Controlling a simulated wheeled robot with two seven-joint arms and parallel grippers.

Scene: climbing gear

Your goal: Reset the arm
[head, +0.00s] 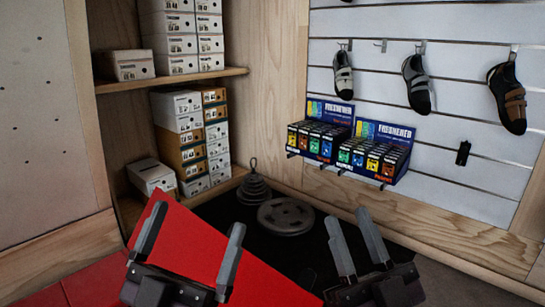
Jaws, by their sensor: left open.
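My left gripper (190,246) is at the lower left of the head view. Its two grey fingers stand apart, with nothing between them, in front of a red panel (265,282). My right gripper (355,243) is at the lower middle right. Its two fingers are spread apart and hold nothing. Both grippers point up and away into the scene and touch no object that I can see.
Shoe boxes (180,125) are stacked on wooden shelves at the back left. Weight plates (286,216) lie on the dark floor. Freshener displays (372,151) and climbing shoes (417,83) hang on the slatted wall (460,185). A wooden ledge (440,235) runs below it.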

